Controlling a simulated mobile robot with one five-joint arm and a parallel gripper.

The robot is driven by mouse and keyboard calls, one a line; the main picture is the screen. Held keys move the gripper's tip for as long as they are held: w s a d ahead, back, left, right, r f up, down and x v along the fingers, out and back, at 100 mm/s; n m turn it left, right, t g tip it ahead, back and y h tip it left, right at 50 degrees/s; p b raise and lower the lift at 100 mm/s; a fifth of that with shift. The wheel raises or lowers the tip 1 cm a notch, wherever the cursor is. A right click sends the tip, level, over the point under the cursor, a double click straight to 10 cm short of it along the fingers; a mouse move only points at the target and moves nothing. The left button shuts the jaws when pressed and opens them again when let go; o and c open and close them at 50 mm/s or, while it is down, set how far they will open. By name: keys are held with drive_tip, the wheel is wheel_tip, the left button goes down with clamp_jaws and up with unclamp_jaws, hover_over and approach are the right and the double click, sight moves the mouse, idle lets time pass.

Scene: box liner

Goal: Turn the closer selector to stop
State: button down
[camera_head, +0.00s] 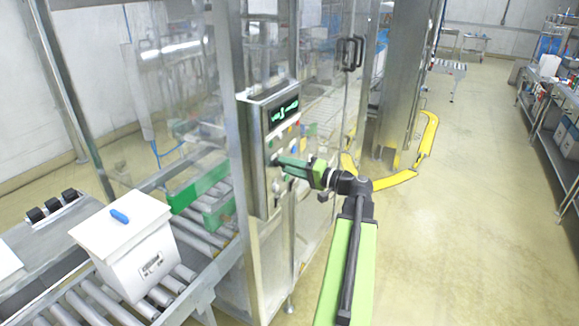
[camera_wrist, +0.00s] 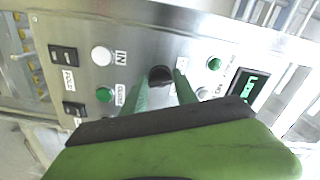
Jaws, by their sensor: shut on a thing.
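The control panel (camera_head: 253,155) is a grey metal box on the machine's front post, with a lit display (camera_head: 284,110). My gripper (camera_head: 278,162) reaches it from the right, its green fingers against the panel face. In the wrist view, my gripper (camera_wrist: 161,82) is shut on a black selector knob (camera_wrist: 160,73), one finger on each side. A green lamp (camera_wrist: 104,95) sits left of the fingers, with a label that seems to read CLOSER. The knob's pointer direction and own label are hidden or too blurred to read.
A white round button (camera_wrist: 101,56) labelled IN, two black rocker switches (camera_wrist: 64,57) and another green lamp (camera_wrist: 214,63) are close by on the panel. A white box (camera_head: 135,240) stands on the roller conveyor at left. Yellow guard rails (camera_head: 395,180) stand right of the panel. The floor at right is clear.

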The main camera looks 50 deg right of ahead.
drive_tip(key=shift+n, duration=0.6)
drive_tip(key=shift+f, duration=0.1)
drive_tip(key=c, duration=1)
unclamp_jaws()
drive_tip(key=shift+o, duration=0.2)
drive_tip(key=shift+s, duration=0.1)
drive_tip(key=v, duration=1.7)
drive_tip(key=shift+s, duration=0.15)
